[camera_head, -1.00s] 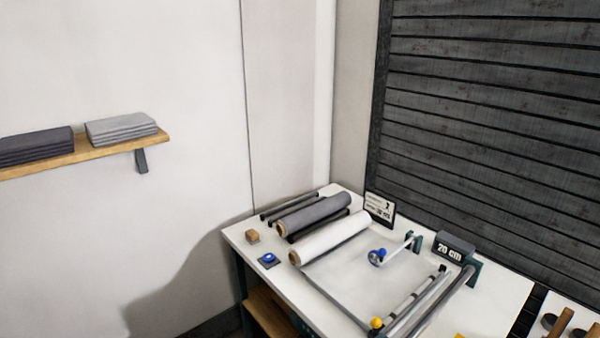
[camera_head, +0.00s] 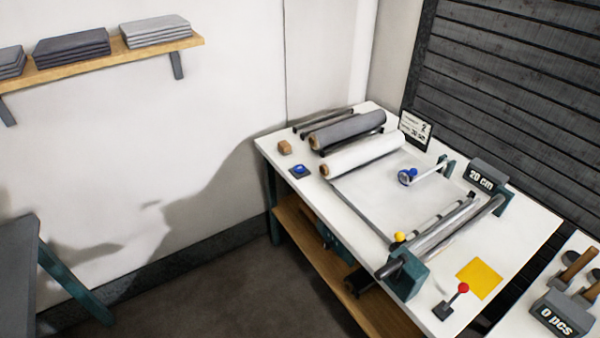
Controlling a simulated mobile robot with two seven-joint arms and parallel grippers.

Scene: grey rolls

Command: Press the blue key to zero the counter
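A blue key (camera_head: 298,169) sits on a small dark base near the left front edge of the white table (camera_head: 284,141). A counter display (camera_head: 487,175) reading "20 cm" stands at the right back of the same table. A blue-hubbed wheel (camera_head: 407,177) on an arm rests on the pale sheet (camera_head: 371,189) between them. Neither of my grippers shows in the head view.
A white roll (camera_head: 362,155) and a grey roll (camera_head: 347,129) lie behind the key, with a wooden block (camera_head: 284,147) beside it. A red-knobbed lever (camera_head: 463,288) and a yellow square (camera_head: 479,278) are at the right. Open floor (camera_head: 215,280) lies left of the table.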

